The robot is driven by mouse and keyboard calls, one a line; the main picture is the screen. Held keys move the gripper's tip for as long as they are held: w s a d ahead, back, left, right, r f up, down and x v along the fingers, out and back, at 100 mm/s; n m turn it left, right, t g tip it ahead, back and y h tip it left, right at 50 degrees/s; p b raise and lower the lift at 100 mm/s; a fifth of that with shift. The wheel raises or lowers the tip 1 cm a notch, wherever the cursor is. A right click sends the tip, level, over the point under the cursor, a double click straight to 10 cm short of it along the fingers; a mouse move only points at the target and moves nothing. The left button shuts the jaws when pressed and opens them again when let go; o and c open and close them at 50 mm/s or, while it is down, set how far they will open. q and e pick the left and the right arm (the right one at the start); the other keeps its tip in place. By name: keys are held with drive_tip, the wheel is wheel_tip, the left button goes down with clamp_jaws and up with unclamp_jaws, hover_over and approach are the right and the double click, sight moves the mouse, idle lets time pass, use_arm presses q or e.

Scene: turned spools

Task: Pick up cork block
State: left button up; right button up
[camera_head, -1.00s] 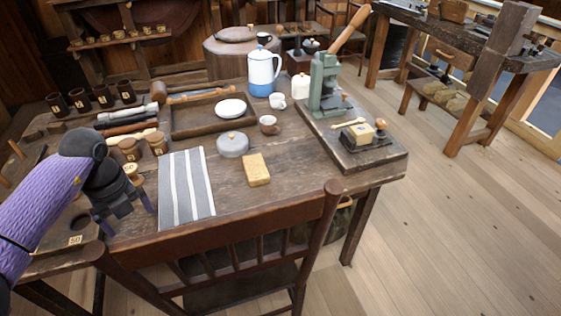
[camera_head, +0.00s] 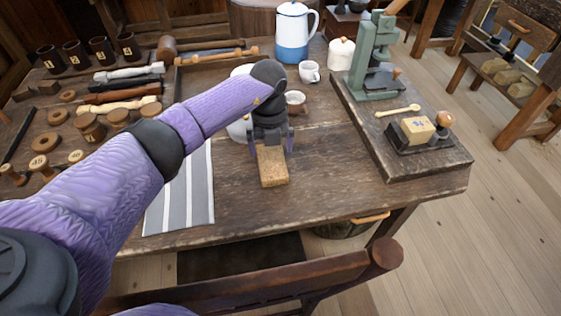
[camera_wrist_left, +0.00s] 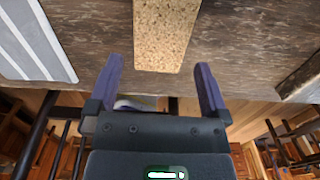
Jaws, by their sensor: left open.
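The cork block (camera_head: 272,170) is a tan, speckled rectangular block lying flat on the wooden table (camera_head: 335,185). My left gripper (camera_head: 270,148) is over the far end of the block in the head view, fingers pointing down, one on each side. In the left wrist view the cork block (camera_wrist_left: 165,35) lies ahead of my open left fingers (camera_wrist_left: 163,80), roughly centred between them. The jaws hold nothing. Part of the block's far end is hidden by the gripper in the head view. My right gripper is not in view.
A grey striped cloth (camera_head: 185,195) lies left of the block. A small cup (camera_head: 295,102) stands just beyond the gripper. A dark board (camera_head: 405,150) with a green press (camera_head: 375,60) is at the right. A chair back (camera_head: 260,280) stands at the table's front edge.

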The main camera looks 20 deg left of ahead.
sight(272, 159)
use_arm(q)
drive_tip(key=f+b, duration=0.1)
drive_tip(key=f, duration=0.1)
drive_tip(key=f+b, duration=0.1)
drive_tip(key=f, duration=0.1)
drive_tip(key=f+b, duration=0.1)
drive_tip(key=f, duration=0.1)
drive_tip(key=shift+w+a+f, duration=0.1)
drive_tip(key=shift+w+f, duration=0.05)
drive_tip(key=shift+w, duration=0.15)
drive_tip(key=shift+r, duration=0.2)
drive_tip(key=c, duration=0.9)
drive_tip(key=shift+r+p, duration=0.35)
drive_tip(key=shift+r, duration=0.05)
wheel_tip(272, 159, up, 9)
drive_tip(key=p, duration=0.4)
drive_tip(key=shift+r, duration=0.15)
